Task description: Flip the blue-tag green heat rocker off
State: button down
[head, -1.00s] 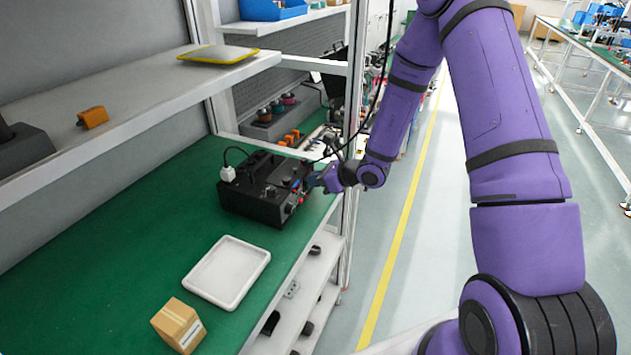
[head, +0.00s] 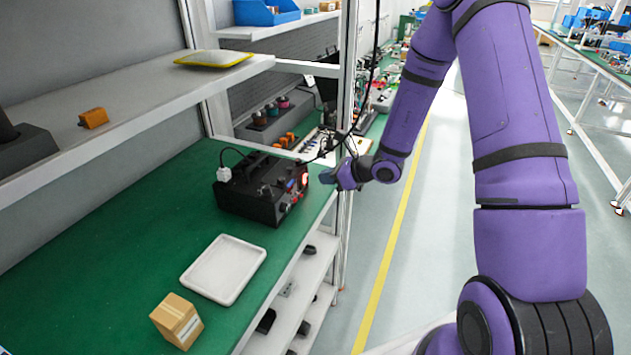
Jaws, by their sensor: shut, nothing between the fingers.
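The black coder machine (head: 252,203) stands on the green bench top, with knobs and switches on its right-hand front panel. A red lit spot (head: 305,179) shows near the panel's far end, with a small blue patch (head: 290,184) beside it. The green heat rocker itself is too small to make out. My gripper (head: 328,177) is just right of the panel, a short gap from the red spot. It is shut and appears to hold nothing. Its fingertips are small and dark in this view.
A white tray (head: 222,269) and a cardboard box (head: 177,321) lie on the green bench (head: 110,245) nearer to me. A shelf (head: 130,103) hangs above at the left. A metal post (head: 347,90) rises close behind my gripper. The aisle at the right is clear.

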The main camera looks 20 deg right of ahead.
jog(key=r+v, duration=0.1)
jog(key=v, duration=0.6)
jog(key=shift+r, duration=0.4)
jog(key=s+a+r+n+g, duration=0.3)
jog(key=s+a+r+n, duration=0.1)
jog(key=s+r+n, duration=0.3)
jog(key=s+a+r+n+g, duration=0.3)
jog(key=s+a+r+n, duration=0.25)
jog(key=r+n, duration=0.3)
jog(key=s+d+r+n+t+h, duration=0.1)
jog(key=s+d+r+n+h, duration=0.2)
jog(key=s, duration=0.5)
jog(key=s+d+r+n+t+h, duration=0.1)
jog(key=s+d+r+n+h, duration=0.2)
jog(key=s+r+n+h, duration=0.3)
jog(key=s+r+n, duration=0.2)
jog(key=s, duration=0.1)
jog(key=shift+s+d+t, duration=0.15)
jog(key=shift+s+t, duration=0.1)
jog(key=shift+t, duration=0.15)
jog(key=shift+f+n, duration=0.1)
jog(key=shift+n, duration=0.15)
